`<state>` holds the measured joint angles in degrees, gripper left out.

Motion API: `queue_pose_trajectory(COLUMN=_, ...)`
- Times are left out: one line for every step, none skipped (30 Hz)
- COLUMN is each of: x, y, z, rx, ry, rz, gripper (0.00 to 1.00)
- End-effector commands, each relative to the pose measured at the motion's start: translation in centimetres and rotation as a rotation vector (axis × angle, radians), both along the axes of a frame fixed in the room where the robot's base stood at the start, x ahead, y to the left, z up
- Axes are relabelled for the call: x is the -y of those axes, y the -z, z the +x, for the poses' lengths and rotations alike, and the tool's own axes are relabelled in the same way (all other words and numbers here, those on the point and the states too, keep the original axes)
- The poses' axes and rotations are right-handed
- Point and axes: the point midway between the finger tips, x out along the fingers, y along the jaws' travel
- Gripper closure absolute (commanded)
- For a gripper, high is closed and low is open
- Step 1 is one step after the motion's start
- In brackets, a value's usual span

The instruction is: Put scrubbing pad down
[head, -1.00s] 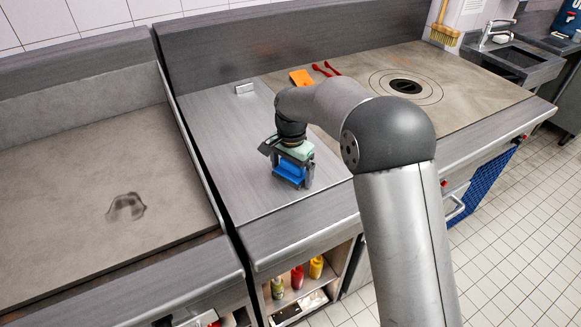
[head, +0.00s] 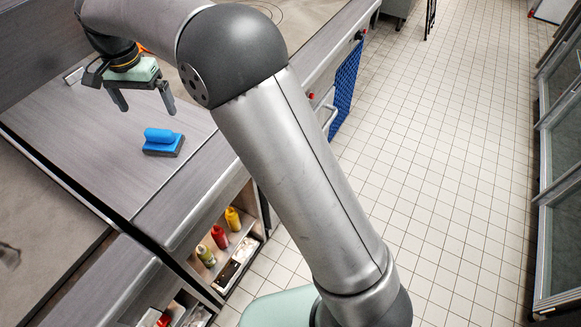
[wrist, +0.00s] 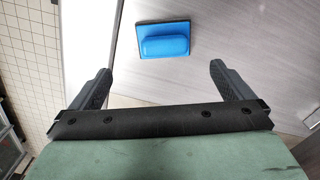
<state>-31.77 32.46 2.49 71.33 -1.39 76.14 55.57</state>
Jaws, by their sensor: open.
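The scrubbing pad (head: 163,142) has a blue grip on a dark base. It rests flat on the grey metal counter (head: 75,140), near its front edge. It also shows in the wrist view (wrist: 164,42), beyond the fingertips and apart from them. My gripper (head: 143,104) is open and empty, raised above the counter and up-left of the pad in the head view. In the wrist view its two fingers (wrist: 158,82) stand wide apart with nothing between them.
A shelf below the counter holds a yellow bottle (head: 233,219), a red bottle (head: 219,237) and a green bottle (head: 205,256). A blue cloth (head: 345,88) hangs at the counter front. The counter around the pad is clear. Glass-door cabinets (head: 560,170) stand across the tiled floor.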

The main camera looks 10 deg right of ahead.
Motion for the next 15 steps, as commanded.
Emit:
queue_pose_trajectory(x=1.4, y=-0.5, z=-0.2, rx=0.004, ry=-0.005, rz=0.001, gripper=0.0)
queue_pose_trajectory(x=2.5, y=-0.7, z=-0.4, rx=0.004, ry=-0.013, rz=0.0, gripper=0.0)
queue_pose_trajectory(x=4.3, y=-1.1, z=-0.9, rx=0.005, ry=-0.027, rz=0.0, gripper=0.0)
queue_pose_trajectory(x=5.9, y=-1.3, z=-1.3, rx=0.008, ry=-0.04, rz=0.0, gripper=0.0)
queue_pose_trajectory(x=7.7, y=-1.6, z=-2.0, rx=0.009, ry=-0.056, rz=-0.001, gripper=0.0)
queue_pose_trajectory(x=10.3, y=-1.9, z=-3.1, rx=0.013, ry=-0.08, rz=0.0, gripper=0.0)
queue_pose_trajectory(x=12.4, y=-2.0, z=-4.2, rx=0.015, ry=-0.1, rz=0.0, gripper=0.0)
queue_pose_trajectory(x=14.5, y=-2.0, z=-5.4, rx=0.017, ry=-0.121, rz=0.0, gripper=0.0)
queue_pose_trajectory(x=17.2, y=-1.9, z=-7.3, rx=0.02, ry=-0.149, rz=-0.001, gripper=0.0)
queue_pose_trajectory(x=19.1, y=-1.7, z=-8.8, rx=0.022, ry=-0.171, rz=0.0, gripper=0.0)
queue_pose_trajectory(x=21.0, y=-1.3, z=-10.5, rx=0.024, ry=-0.191, rz=-0.001, gripper=0.0)
queue_pose_trajectory(x=23.3, y=-0.8, z=-12.8, rx=0.026, ry=-0.22, rz=-0.002, gripper=0.0)
queue_pose_trajectory(x=24.8, y=-0.2, z=-14.5, rx=0.028, ry=-0.239, rz=-0.002, gripper=0.0)
queue_pose_trajectory(x=26.1, y=0.3, z=-16.2, rx=0.031, ry=-0.26, rz=-0.002, gripper=0.0)
queue_pose_trajectory(x=27.6, y=1.2, z=-18.5, rx=0.032, ry=-0.285, rz=-0.002, gripper=0.0)
